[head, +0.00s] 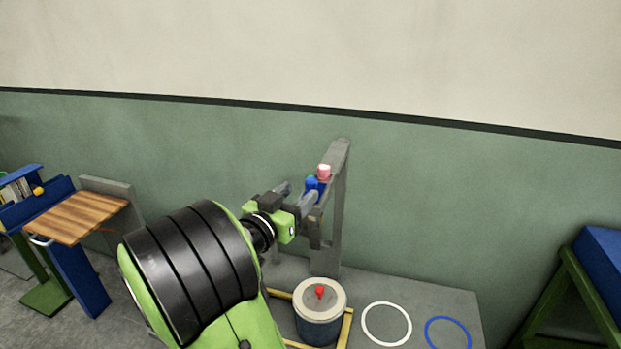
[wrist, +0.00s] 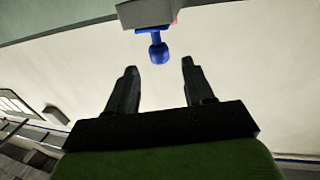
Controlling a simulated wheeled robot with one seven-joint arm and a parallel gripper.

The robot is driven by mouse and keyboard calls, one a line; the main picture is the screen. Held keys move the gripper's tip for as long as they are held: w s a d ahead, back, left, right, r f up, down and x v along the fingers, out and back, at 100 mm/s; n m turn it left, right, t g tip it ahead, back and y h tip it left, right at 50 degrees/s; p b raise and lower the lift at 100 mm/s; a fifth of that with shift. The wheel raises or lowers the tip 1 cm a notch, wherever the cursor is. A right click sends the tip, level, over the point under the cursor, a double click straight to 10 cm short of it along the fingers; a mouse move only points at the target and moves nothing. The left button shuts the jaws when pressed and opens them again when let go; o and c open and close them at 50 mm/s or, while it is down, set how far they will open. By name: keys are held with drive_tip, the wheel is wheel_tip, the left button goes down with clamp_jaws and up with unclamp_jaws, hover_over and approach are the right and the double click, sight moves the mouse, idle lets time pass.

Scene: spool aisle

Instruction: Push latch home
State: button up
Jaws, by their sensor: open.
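A blue knob on a short blue stem sits high on a grey post (head: 338,225); I take it for the latch. The blue knob (head: 311,181) is close to my gripper (head: 297,195) in the head view. In the wrist view the blue knob (wrist: 158,54) projects from a grey block (wrist: 146,12), between and just beyond the tips of my open gripper (wrist: 159,67). Nothing is between the fingers lower down. A pink-and-white cap (head: 324,171) is beside the knob. Whether a finger touches the knob, I cannot tell.
Below the post, a drum with a red knob (head: 320,304) stands inside a yellow frame on a grey platform. A white ring (head: 386,324) and a blue ring (head: 447,333) lie to its right. A wooden-topped table (head: 75,218) is at left, a blue-topped green stand (head: 597,262) at right.

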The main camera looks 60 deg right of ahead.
sight(308, 185)
drive_tip(key=d, duration=0.2)
drive_tip(key=d+p, duration=0.1)
drive_tip(key=d, duration=0.3)
drive_tip(key=shift+s+d, duration=0.15)
drive_tip(key=shift+s, duration=0.1)
clamp_jaws()
